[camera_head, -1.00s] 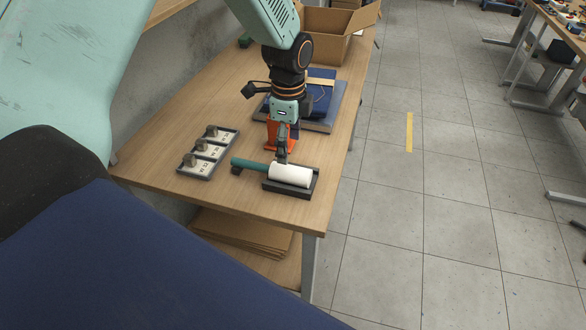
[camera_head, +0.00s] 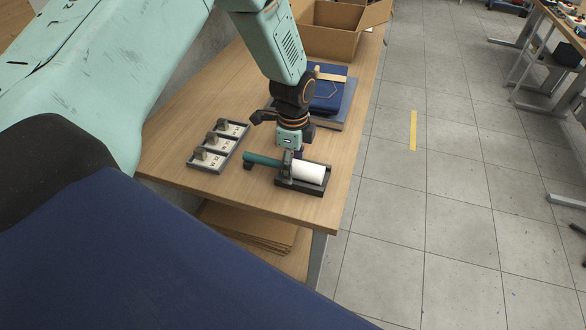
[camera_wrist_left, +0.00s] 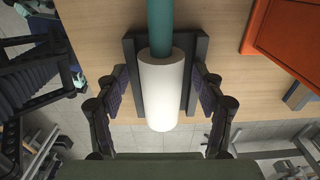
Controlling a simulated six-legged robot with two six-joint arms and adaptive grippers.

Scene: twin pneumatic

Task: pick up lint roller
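The lint roller has a white roll (camera_head: 308,173) and a teal handle (camera_head: 263,160) that points left. It lies in a dark holder (camera_head: 300,189) near the table's front right corner. My left gripper (camera_head: 288,170) points down over it and hides the part where roll and handle meet. In the left wrist view the fingers (camera_wrist_left: 162,92) are open, one on each side of the white roll (camera_wrist_left: 162,88), with gaps between. The handle (camera_wrist_left: 160,25) runs off the top of that view. My right gripper is not in view.
A dark tray (camera_head: 210,165) with three small knobbed pieces lies left of the roller. Blue folded or stacked items (camera_head: 328,95) and an open cardboard box (camera_head: 330,35) stand behind. An orange object (camera_wrist_left: 288,35) shows near the holder. The table's right edge is close.

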